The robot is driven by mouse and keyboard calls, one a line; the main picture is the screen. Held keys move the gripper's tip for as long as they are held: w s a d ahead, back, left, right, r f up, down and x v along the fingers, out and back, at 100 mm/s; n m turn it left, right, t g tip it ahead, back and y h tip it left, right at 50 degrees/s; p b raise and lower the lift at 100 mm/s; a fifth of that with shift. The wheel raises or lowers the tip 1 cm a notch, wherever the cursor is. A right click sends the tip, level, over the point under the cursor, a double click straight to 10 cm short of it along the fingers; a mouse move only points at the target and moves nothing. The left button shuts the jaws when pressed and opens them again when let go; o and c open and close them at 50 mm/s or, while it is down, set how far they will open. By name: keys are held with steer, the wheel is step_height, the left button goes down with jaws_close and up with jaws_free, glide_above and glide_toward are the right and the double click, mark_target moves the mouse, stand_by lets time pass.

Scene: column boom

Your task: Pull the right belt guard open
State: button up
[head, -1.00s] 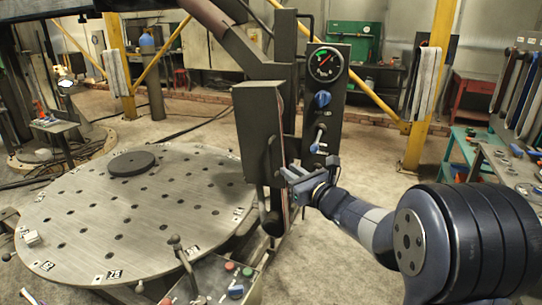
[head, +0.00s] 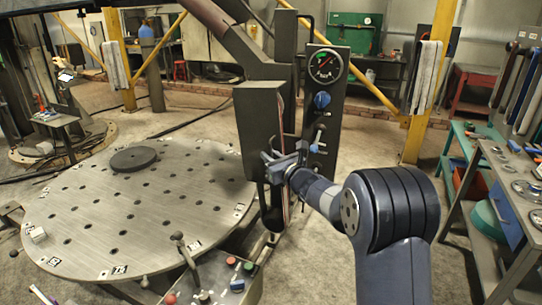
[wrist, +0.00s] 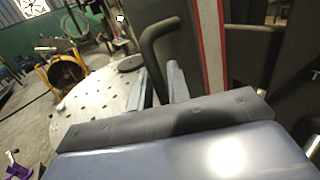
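A dark bent bar handle (wrist: 153,48) stands out from the guard in that view. My gripper (head: 272,160) is at the guard's lower right side. In the wrist view its two fingers (wrist: 158,72) are apart, with the handle bar showing between them. I cannot tell whether either finger touches the bar.
A panel (head: 324,95) with a gauge, blue knob and lever stands just right of the guard. A round drilled table (head: 140,210) lies left, and a button box (head: 215,278) is in front. A workbench (head: 500,185) is at right, with open floor before it.

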steer(key=shift+c, duration=0.4)
jaws_close()
steer(key=shift+s+f+b, duration=0.1)
steer(key=shift+f+b, duration=0.1)
steer(key=shift+b, duration=0.35)
